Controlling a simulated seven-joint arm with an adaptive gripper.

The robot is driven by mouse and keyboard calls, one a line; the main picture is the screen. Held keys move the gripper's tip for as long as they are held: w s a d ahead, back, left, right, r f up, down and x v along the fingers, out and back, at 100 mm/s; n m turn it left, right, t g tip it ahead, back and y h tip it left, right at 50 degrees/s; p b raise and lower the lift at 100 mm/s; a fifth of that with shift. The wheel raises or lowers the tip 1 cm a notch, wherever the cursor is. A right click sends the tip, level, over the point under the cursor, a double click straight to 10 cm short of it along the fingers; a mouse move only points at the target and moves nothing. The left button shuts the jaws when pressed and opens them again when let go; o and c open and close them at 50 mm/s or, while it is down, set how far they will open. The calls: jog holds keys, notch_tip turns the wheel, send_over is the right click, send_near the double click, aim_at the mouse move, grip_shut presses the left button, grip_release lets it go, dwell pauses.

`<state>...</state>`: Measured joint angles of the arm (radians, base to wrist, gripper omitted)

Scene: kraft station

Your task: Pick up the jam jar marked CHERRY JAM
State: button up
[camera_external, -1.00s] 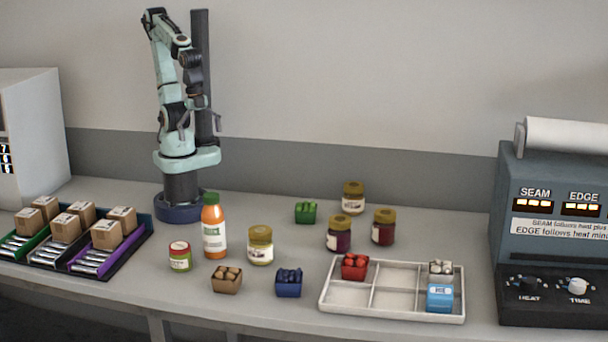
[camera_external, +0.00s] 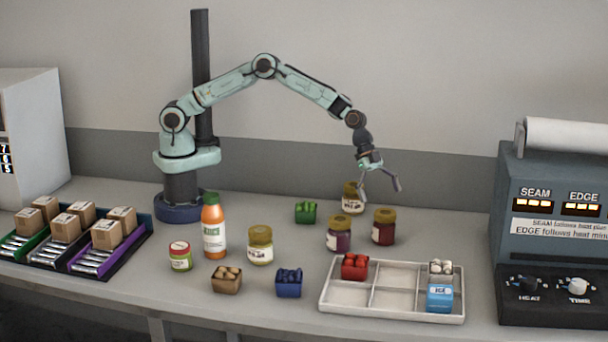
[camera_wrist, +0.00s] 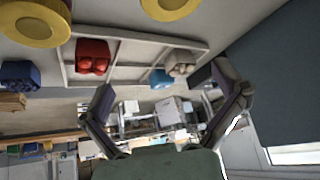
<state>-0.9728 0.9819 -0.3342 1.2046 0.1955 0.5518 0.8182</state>
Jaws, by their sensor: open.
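A dark red jar with a gold lid (camera_external: 384,228) stands upright behind the white tray. A purple jar (camera_external: 339,236) is left of it, and a pale yellow jar (camera_external: 353,202) stands behind them. Another pale yellow jar (camera_external: 260,247) is further left. The label words are too small to read, so I cannot confirm which says CHERRY JAM. My gripper (camera_external: 381,192) is open and empty, above the table near the red jar and apart from it. In the wrist view, its fingers (camera_wrist: 163,88) are spread, and two gold lids show at the top edge.
The white divided tray (camera_external: 345,304) holds a red basket (camera_external: 355,267), a white basket and a blue box (camera_external: 440,298). An orange bottle (camera_external: 213,228), a green basket (camera_external: 306,212) and a blue basket (camera_external: 289,283) stand left. The sealing machine (camera_external: 550,255) is at right.

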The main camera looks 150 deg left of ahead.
aim_at(388, 224)
jog(key=shift+n, duration=0.7)
jog(key=s+a+f, duration=0.1)
jog(key=s+f, duration=0.1)
jog(key=s+a+f, duration=0.1)
jog(key=a+f, duration=0.1)
jog(key=shift+s, duration=0.35)
jog(key=shift+w+a+f, duration=0.1)
jog(key=shift+a+f, duration=0.1)
jog(key=shift+f, duration=0.15)
jog(key=x, duration=0.5)
jog(key=shift+w+f, duration=0.1)
jog(key=shift+f, duration=0.2)
jog(key=c, duration=1.3)
